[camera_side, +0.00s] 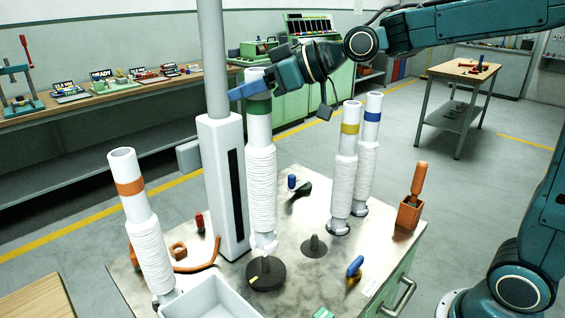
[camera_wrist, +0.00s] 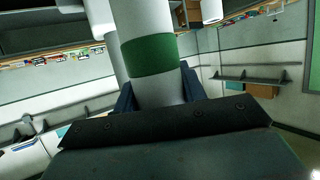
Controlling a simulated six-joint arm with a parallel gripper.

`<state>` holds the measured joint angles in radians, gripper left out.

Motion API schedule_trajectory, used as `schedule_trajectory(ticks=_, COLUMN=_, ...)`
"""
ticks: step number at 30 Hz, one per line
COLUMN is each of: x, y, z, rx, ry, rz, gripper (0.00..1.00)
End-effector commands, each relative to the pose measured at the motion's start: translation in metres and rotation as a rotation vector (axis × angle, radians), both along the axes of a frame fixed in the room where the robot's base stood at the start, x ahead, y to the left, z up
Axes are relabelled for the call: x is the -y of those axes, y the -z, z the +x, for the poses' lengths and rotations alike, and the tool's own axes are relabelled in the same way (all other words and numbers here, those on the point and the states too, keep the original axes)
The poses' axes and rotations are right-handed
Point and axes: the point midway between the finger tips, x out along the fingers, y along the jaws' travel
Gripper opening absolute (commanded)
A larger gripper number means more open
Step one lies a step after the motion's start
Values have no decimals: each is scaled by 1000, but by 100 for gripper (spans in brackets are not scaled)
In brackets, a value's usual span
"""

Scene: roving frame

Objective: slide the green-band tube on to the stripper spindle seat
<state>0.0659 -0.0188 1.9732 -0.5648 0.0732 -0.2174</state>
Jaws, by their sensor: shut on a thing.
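The green-band tube (camera_side: 261,180), white with a ribbed sleeve below its green band, hangs upright in my gripper (camera_side: 252,88). My gripper is shut around its upper part, near the band. In the wrist view the tube (camera_wrist: 150,25) stands between the two fingers of my gripper (camera_wrist: 158,92), with the green band just beyond them. The tube's lower end is over a dark round seat (camera_side: 266,275) with a short upright stub and a yellow mark, which looks like the stripper spindle seat. The lower end meets or nearly meets the stub; contact cannot be told.
A white column (camera_side: 222,185) stands close left of the held tube. The orange-band tube (camera_side: 146,230), yellow-band tube (camera_side: 344,175) and blue-band tube (camera_side: 368,155) stand around it. A smaller dark peg base (camera_side: 314,247), a white bin (camera_side: 215,300) and an orange holder (camera_side: 409,213) share the bench.

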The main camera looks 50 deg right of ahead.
Motion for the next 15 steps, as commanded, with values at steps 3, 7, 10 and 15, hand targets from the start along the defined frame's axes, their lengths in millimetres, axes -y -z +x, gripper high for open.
schedule_trajectory(ticks=3, x=0, y=8, z=0, rx=1, ry=0, rz=0, gripper=0)
schedule_trajectory(ticks=7, x=0, y=16, z=0, rx=1, ry=0, rz=1, gripper=0)
schedule_trajectory(ticks=10, x=0, y=22, z=0, rx=0, ry=0, rz=0, gripper=0)
schedule_trajectory(ticks=15, x=0, y=27, z=0, rx=2, ry=1, rz=0, gripper=0)
